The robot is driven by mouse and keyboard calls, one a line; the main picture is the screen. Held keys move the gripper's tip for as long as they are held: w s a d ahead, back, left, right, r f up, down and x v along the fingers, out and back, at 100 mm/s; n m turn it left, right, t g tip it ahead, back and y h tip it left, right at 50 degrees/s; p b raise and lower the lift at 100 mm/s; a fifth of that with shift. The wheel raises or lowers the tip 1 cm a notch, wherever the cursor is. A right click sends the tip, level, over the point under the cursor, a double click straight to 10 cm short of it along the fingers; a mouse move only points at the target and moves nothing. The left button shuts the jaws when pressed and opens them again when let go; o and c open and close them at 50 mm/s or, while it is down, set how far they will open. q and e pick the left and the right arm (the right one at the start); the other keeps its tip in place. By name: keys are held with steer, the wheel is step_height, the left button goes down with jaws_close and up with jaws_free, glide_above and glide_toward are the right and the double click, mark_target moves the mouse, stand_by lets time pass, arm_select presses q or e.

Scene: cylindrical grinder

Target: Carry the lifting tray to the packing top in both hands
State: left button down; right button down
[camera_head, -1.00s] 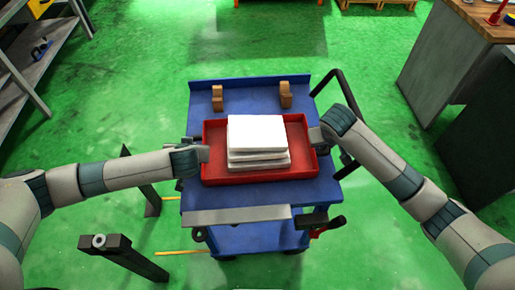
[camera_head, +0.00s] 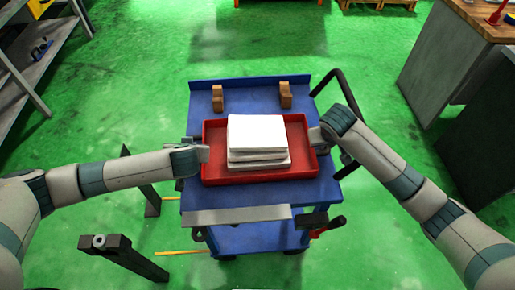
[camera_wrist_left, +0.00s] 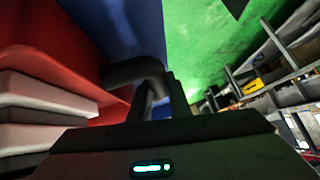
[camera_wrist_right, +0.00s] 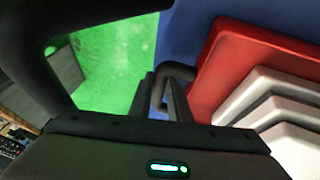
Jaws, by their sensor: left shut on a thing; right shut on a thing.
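The lifting tray (camera_head: 218,172) is a shallow red tray on the blue top of a cart (camera_head: 255,97). A stack of white slabs (camera_head: 257,135) lies in it. My left gripper (camera_head: 203,153) is at the tray's left end; in the left wrist view its fingers (camera_wrist_left: 160,100) are shut on the dark handle (camera_wrist_left: 135,72) beside the red wall. My right gripper (camera_head: 318,134) is at the right end; in the right wrist view its fingers (camera_wrist_right: 172,98) are shut on the other dark handle. The tray looks level; I cannot tell whether it touches the cart top.
Two brown blocks (camera_head: 217,98) (camera_head: 285,95) stand at the cart's back. A black push handle (camera_head: 335,90) rises at its right. A wooden-topped bench (camera_head: 480,22) stands at upper right, a grey shelf (camera_head: 40,65) at upper left. A dark post (camera_head: 120,252) stands front left. Green floor lies between.

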arm_select(q)
steer(key=shift+w+r, duration=0.25)
arm_select(e)
steer(key=shift+w+r, duration=0.2)
steer(key=shift+w, duration=0.05)
arm_select(q)
steer(key=shift+r, duration=0.15)
arm_select(e)
steer(key=shift+r, duration=0.15)
